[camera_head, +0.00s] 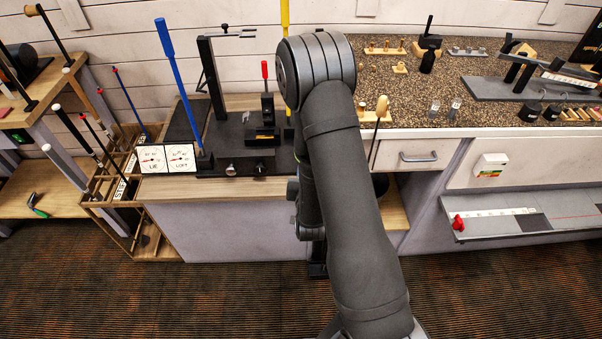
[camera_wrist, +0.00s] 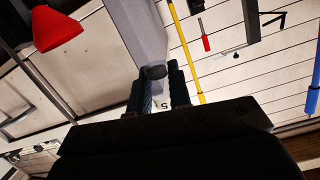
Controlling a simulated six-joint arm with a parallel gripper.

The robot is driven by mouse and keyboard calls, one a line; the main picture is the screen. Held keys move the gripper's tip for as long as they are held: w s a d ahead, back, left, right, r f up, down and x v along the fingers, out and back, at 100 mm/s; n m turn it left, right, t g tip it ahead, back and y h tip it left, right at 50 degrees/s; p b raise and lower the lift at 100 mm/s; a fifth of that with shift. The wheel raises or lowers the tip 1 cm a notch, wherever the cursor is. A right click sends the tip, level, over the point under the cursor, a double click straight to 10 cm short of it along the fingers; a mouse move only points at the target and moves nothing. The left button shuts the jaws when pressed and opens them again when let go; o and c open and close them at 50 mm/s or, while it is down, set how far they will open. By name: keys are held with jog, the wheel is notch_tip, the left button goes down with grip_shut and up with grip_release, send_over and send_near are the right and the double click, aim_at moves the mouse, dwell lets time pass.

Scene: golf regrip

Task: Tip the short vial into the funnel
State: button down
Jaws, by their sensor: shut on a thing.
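My gripper (camera_wrist: 162,82) shows in the wrist view with its two dark fingers close together. A small pale piece marked with an "S" (camera_wrist: 163,105) shows between the fingers; it looks like the short vial, mostly hidden by them. The red funnel (camera_wrist: 58,30) is in the upper left of the wrist view, apart from the gripper. In the head view my arm hides the gripper and what it holds, and I cannot make out the funnel there.
A yellow shaft (camera_wrist: 188,55) and a blue shaft (camera_wrist: 314,75) show in the wrist view. In the head view, two small clear vials (camera_head: 434,110) (camera_head: 455,109) stand on the speckled counter (camera_head: 480,88). Gauges (camera_head: 167,158) and a black stand (camera_head: 213,80) are left of my arm.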

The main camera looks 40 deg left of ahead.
jog(key=w+d+m+y, duration=0.1)
jog(key=w+m, duration=0.1)
jog(key=m, duration=0.4)
jog(key=w+d+f+m+y, duration=0.1)
jog(key=w+m, duration=0.1)
jog(key=m, duration=0.5)
jog(key=w+d+m+y, duration=0.1)
jog(key=w+m+y, duration=0.1)
jog(key=m, duration=0.5)
jog(key=shift+f, duration=0.25)
dwell(0.7)
jog(key=shift+s, duration=0.1)
dwell(2.9)
